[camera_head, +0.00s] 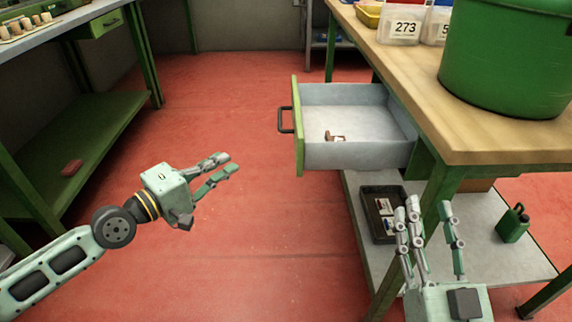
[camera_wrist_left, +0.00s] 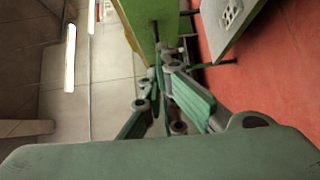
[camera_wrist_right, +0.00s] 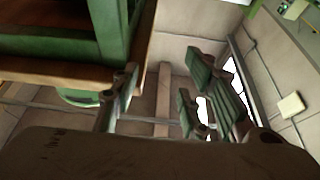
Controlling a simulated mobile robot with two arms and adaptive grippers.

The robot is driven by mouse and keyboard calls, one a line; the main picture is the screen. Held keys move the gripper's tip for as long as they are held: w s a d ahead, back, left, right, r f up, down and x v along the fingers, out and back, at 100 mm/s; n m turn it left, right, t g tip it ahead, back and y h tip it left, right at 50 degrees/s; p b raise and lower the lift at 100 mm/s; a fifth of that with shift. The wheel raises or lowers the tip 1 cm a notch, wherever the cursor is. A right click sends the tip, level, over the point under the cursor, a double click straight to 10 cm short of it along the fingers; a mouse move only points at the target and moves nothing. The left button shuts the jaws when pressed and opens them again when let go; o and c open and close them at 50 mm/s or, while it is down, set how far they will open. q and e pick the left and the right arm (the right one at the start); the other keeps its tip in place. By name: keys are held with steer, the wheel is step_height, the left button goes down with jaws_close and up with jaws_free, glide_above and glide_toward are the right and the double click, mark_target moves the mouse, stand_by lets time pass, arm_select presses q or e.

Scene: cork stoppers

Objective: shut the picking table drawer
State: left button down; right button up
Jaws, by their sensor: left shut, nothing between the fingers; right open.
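The picking table drawer (camera_head: 365,112) is pulled out to the left from under the wooden tabletop. Its green front (camera_head: 297,125) carries a dark bar handle (camera_head: 285,119). A small brown and white item (camera_head: 334,137) lies inside. My left gripper (camera_head: 226,165) is over the red floor, left of and apart from the handle, pointing right. It is shut and empty; its fingers come together in the left wrist view (camera_wrist_left: 158,78). My right gripper (camera_head: 428,208) is open and empty in front of the table's near leg, below the tabletop; its fingers stand apart in the right wrist view (camera_wrist_right: 160,85).
The tabletop (camera_head: 480,140) bears a large green bucket (camera_head: 508,60) and labelled bins (camera_head: 402,27). A dark tray (camera_head: 381,228) and a green can (camera_head: 513,224) are on the lower shelf. Another table (camera_head: 65,30) stands at the left. The floor left of the drawer is clear.

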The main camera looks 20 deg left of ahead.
arm_select(q)
steer(key=w+d+p, duration=0.4)
steer(key=w+d, duration=0.5)
steer(key=d, duration=0.1)
steer(key=shift+w+r+h+p, duration=0.2)
steer(key=shift+r+h+p, duration=0.05)
steer(key=shift+h+p, duration=0.15)
arm_select(e)
steer(key=s+d+f+g+h, duration=0.2)
steer(key=f+g, duration=0.4)
steer(key=f, duration=0.4)
steer(key=s+d+f+g+h, duration=0.2)
steer(key=f+g, duration=0.4)
steer(key=f, duration=0.4)
steer(key=shift+s+d, duration=0.3)
steer(key=shift+s, duration=0.5)
